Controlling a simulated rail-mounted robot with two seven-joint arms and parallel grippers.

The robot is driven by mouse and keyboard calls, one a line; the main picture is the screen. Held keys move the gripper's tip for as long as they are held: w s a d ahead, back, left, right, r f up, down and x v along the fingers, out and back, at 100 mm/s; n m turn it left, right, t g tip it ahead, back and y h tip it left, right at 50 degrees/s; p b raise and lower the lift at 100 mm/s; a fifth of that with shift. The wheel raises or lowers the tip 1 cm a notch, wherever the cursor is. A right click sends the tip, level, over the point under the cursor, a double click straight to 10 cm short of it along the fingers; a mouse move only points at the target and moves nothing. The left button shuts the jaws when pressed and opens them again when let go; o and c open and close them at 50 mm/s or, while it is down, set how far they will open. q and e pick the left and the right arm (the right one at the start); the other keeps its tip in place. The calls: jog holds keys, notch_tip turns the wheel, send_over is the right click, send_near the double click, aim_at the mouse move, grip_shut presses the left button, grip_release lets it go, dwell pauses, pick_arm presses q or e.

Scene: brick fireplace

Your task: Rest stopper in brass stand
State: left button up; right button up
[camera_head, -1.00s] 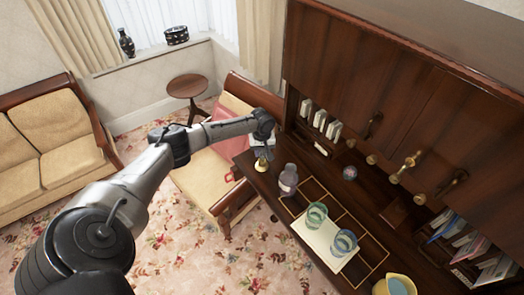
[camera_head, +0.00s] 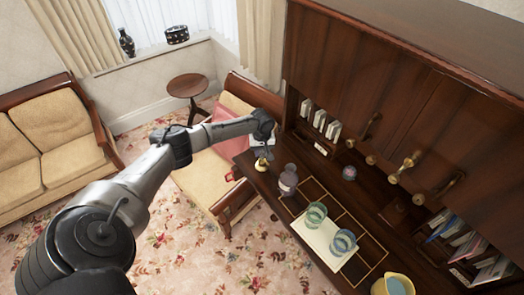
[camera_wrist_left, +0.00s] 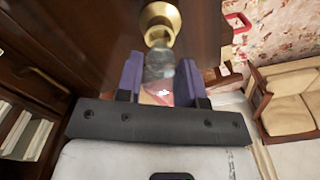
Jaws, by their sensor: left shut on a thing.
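My left gripper (camera_head: 262,154) is over the far left end of the dark desk. In the left wrist view its two purple fingers (camera_wrist_left: 160,78) are shut on a clear, greyish stopper (camera_wrist_left: 159,62). The brass stand (camera_wrist_left: 159,14) is straight ahead of the fingertips, and the stopper's far end overlaps its ring. I cannot tell whether the stopper rests in the ring or is just in front of it. In the head view the brass stand (camera_head: 261,164) shows right below the gripper; the stopper is hard to make out there. My right gripper is not in view.
A purplish bottle (camera_head: 288,179) stands close to the right of the stand. Two glasses (camera_head: 316,213) (camera_head: 344,241) stand on a pale mat (camera_head: 318,238). A yellow jug (camera_head: 394,285) is nearer. The cabinet (camera_head: 375,80) rises along the desk's back; an armchair (camera_head: 205,180) is at its left.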

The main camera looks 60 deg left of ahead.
aim_at(262, 155)
pick_arm(q)
jog(key=shift+p, duration=0.45)
jog(key=shift+f, duration=0.25)
dwell(0.6)
jog(key=shift+f+b, duration=0.65)
jog(key=shift+f, duration=0.65)
jog(key=o, duration=0.9)
notch_tip(262, 155, up, 12)
jog(key=shift+r+b, duration=0.25)
jog(key=shift+b, duration=0.35)
jog(key=shift+r, duration=0.65)
